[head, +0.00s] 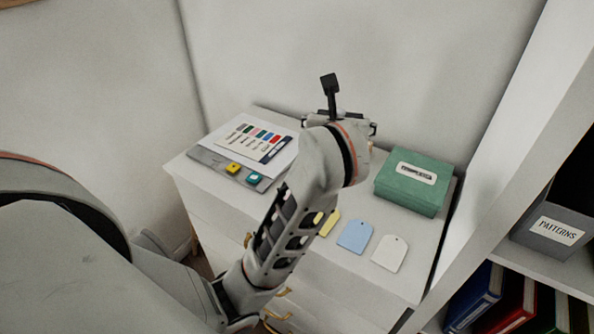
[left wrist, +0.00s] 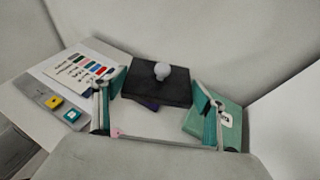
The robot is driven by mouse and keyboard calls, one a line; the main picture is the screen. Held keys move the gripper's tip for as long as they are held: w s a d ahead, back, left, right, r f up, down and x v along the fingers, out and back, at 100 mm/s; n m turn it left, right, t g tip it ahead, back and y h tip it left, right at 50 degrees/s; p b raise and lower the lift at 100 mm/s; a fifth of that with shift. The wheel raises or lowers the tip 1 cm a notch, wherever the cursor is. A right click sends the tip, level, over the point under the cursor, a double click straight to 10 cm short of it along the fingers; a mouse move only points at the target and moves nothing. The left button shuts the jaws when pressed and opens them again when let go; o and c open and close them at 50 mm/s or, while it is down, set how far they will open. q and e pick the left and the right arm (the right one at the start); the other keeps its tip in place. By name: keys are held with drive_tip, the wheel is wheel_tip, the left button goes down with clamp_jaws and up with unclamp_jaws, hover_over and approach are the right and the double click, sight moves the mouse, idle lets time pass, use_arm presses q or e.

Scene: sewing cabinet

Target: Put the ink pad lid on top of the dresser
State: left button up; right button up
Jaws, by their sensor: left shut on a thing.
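The ink pad lid (left wrist: 137,88) is a black rectangular slab with a pale round knob on top, in the left wrist view. My left gripper (left wrist: 160,90) is shut on it, with a finger on either side. In the head view my left gripper (head: 342,122) is over the back of the white dresser (head: 432,238), and my arm hides the lid there. A dark purple patch (left wrist: 148,104) shows just below the lid's near edge; I cannot tell what it belongs to. I cannot tell whether the lid touches the dresser top. My right gripper is not in view.
A grey tray (head: 213,163) with a yellow and a teal block and a colour chart (head: 240,138) lies at the left. A green box (head: 412,182) stands at the right. Yellow, blue (head: 356,236) and white (head: 389,254) tags lie in front. A shelf (head: 545,262) stands right.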

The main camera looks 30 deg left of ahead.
use_arm(q)
drive_tip(key=shift+s+f, duration=0.1)
drive_tip(key=shift+f, duration=0.1)
wheel_tip(320, 180, down, 15)
drive_tip(key=b, duration=1.1)
drive_tip(key=shift+f, duration=0.2)
drive_tip(key=shift+f+b, duration=0.25)
drive_tip(key=shift+b, duration=0.1)
wheel_tip(320, 180, down, 4)
drive_tip(key=shift+r+b, duration=0.15)
drive_tip(key=shift+b, duration=1.1)
drive_tip(key=shift+f, duration=0.2)
drive_tip(key=shift+r, duration=0.25)
drive_tip(key=shift+f, duration=0.1)
drive_tip(key=o, duration=0.6)
drive_tip(key=shift+f, duration=0.15)
drive_tip(key=shift+c, duration=0.2)
drive_tip(key=o, duration=0.4)
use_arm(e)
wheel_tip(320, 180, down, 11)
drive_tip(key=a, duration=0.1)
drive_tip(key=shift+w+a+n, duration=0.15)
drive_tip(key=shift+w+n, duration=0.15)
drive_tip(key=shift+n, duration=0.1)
